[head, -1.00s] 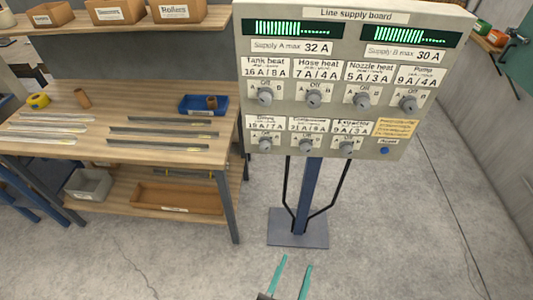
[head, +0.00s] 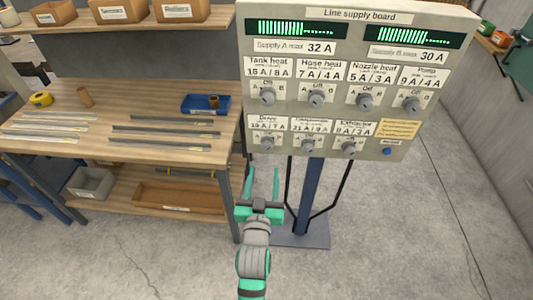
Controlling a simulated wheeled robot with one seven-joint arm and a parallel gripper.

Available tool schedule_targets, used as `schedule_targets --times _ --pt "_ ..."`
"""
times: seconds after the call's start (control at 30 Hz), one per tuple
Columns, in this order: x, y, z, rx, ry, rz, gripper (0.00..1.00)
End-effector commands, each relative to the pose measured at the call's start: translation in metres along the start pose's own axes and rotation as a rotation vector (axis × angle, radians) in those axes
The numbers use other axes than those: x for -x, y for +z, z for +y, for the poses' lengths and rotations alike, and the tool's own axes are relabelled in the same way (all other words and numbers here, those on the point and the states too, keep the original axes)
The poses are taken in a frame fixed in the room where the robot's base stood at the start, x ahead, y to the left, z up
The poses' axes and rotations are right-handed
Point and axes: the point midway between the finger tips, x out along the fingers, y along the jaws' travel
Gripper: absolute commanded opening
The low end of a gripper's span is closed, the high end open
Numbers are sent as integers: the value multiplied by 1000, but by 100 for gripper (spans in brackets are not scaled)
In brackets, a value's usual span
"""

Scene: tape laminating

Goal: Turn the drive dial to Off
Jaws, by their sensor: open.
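The line supply board (head: 293,68) is a beige panel on a blue post. The drive dial (head: 267,143) is a grey knob at the left end of its lower row, under a label that reads Drive. Its exact pointer direction is too small to tell. My gripper (head: 262,172) has two green fingers, spread apart and empty. The fingers point up toward the board, and their tips appear just below the drive dial, apart from it.
Lower-row dials for compressor (head: 308,145) and extractor (head: 348,149) sit to the right of the drive dial. Several dials line the upper row. A blue button (head: 387,151) is at lower right. A wooden workbench (head: 75,145) stands left, close to my gripper. The floor in front is clear.

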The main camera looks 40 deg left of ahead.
Motion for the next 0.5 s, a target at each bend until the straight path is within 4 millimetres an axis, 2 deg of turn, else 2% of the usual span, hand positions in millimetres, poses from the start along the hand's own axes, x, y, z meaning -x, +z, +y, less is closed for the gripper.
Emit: schedule_targets --times 0.3,0.5 --pt "-51 -1 1 1 1 1 48" --pt "-78 0 1 1 1 1 48"
